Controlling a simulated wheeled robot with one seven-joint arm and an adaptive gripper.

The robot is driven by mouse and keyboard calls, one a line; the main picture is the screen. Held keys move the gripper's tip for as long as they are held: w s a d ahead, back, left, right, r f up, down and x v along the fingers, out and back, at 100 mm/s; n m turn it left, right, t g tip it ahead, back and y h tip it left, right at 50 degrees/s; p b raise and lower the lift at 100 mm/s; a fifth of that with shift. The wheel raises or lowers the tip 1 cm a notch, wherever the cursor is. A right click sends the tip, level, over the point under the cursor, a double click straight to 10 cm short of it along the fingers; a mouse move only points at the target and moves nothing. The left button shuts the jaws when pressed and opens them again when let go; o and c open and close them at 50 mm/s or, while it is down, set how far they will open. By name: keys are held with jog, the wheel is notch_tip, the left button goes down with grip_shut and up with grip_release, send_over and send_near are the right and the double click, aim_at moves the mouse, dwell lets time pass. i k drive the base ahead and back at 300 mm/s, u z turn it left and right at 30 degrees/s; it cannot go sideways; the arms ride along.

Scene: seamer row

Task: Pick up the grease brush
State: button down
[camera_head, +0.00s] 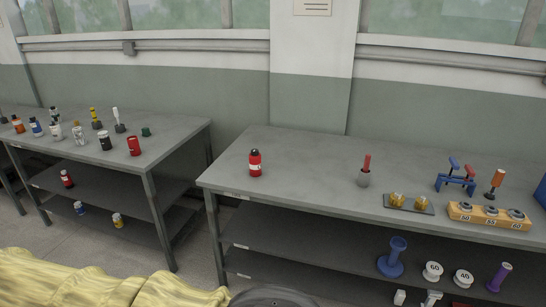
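No thing in view is plainly marked as the grease brush. On the right bench, a red-handled tool (367,162) stands upright in a small grey pot (363,180); it may be a brush, but bristles do not show. An orange-handled tool (497,178) with a dark base stands tilted farther right, behind the wooden block. On the left bench, a white-topped item (116,114) and a yellow-topped item (94,114) stand on dark bases, too small to tell. My gripper is not in view.
The right bench (300,165) also holds a red bottle (255,163), a tray with amber pieces (428,207), a blue stand (455,182) and a wooden block with rings (485,214). Spools sit on its lower shelf. The left bench (180,138) holds several bottles. Yellow material (90,285) lies in front.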

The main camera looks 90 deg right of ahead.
aim_at(367, 156)
jog(key=z, duration=2.9)
jog(key=k, duration=0.75)
jog(key=u, duration=0.9)
jog(key=k, duration=0.5)
jog(key=u, duration=0.45)
jog(key=i, duration=1.3)
jog(key=z, duration=1.05)
jog(key=i, duration=0.7)
jog(key=z, duration=0.35)
